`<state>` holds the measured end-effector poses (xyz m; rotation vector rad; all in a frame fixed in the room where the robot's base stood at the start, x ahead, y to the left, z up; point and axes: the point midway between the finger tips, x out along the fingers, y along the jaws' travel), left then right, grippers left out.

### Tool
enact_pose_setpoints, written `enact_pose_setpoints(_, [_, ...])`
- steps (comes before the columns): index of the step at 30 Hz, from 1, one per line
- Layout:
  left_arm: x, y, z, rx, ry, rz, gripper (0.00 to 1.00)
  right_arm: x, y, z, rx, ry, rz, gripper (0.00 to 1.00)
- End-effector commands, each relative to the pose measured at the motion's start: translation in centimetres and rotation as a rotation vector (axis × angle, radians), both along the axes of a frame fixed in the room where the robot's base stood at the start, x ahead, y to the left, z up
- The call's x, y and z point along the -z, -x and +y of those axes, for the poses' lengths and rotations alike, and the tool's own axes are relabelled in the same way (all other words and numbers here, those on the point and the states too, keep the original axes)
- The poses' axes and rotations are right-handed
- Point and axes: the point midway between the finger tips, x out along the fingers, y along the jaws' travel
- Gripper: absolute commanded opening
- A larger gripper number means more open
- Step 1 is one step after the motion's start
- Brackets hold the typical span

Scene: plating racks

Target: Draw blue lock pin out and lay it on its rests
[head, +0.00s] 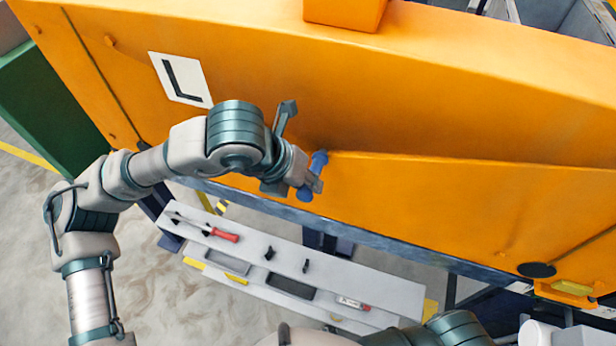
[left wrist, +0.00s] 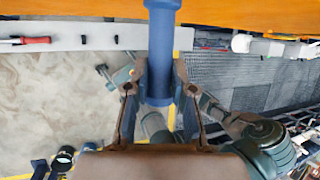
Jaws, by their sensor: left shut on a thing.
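The blue lock pin (head: 319,160) is against the orange panel (head: 430,200) in the head view, below and to the right of the L label. My left gripper (head: 307,184) is shut around it. In the left wrist view the pin (left wrist: 160,55) stands between my left fingers (left wrist: 158,92), with a wider part at the top of the picture. I cannot tell how far it sits in the panel. Two small black rests (head: 268,252) (head: 306,265) stand empty on the grey shelf (head: 385,287) below. My right gripper is not in view.
A red-handled tool (head: 225,235) lies on the left of the shelf. A small red and white item (head: 352,303) lies at the shelf's front right. The orange panel's lower edge hangs over the shelf's back. A green block (head: 45,105) stands at the left.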

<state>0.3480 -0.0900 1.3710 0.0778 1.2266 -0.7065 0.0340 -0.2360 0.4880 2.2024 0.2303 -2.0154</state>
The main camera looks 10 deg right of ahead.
Motion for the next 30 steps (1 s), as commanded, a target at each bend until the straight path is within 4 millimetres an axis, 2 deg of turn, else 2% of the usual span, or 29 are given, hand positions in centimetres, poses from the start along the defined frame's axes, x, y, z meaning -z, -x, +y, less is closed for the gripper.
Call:
enact_pose_setpoints(12, [0.0, 1.8, 1.3, 0.000, 0.001, -0.003, 0.00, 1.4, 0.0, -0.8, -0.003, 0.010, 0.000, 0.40])
enact_pose_setpoints(30, [0.0, 4.4, 3.0, -0.001, 0.001, -0.003, 0.00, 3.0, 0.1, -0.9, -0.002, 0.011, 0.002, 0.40])
